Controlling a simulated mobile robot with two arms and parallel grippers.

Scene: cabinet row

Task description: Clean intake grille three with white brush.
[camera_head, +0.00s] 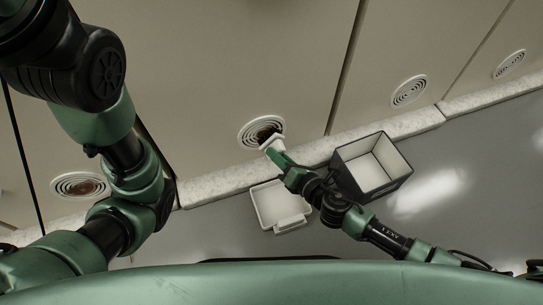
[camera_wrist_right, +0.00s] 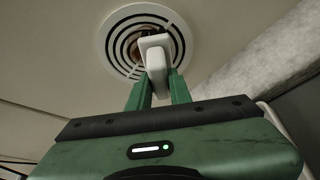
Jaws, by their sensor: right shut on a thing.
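A round white intake grille (camera_head: 248,136) with concentric slots is set in the cabinet front, with a brown stain in its middle. My right gripper (camera_head: 274,151) is shut on the white brush (camera_head: 270,141), whose head is held up against the stained middle of this grille. In the right wrist view, the brush (camera_wrist_right: 156,62) stands out from between the fingers of my right gripper (camera_wrist_right: 159,88) and covers the lower middle of the grille (camera_wrist_right: 117,42); some brown shows behind it. Whether the bristles touch cannot be told. My left arm shows on the left; its gripper does not.
Another brown-stained grille (camera_head: 68,190) is at the left. Two clean-looking grilles (camera_head: 409,91) (camera_head: 509,64) are at the right. A dark-rimmed bin (camera_head: 345,169) and a shallow white tray (camera_head: 268,206) stand on the grey floor close to my right arm. A pale speckled plinth (camera_head: 219,184) runs below the cabinets.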

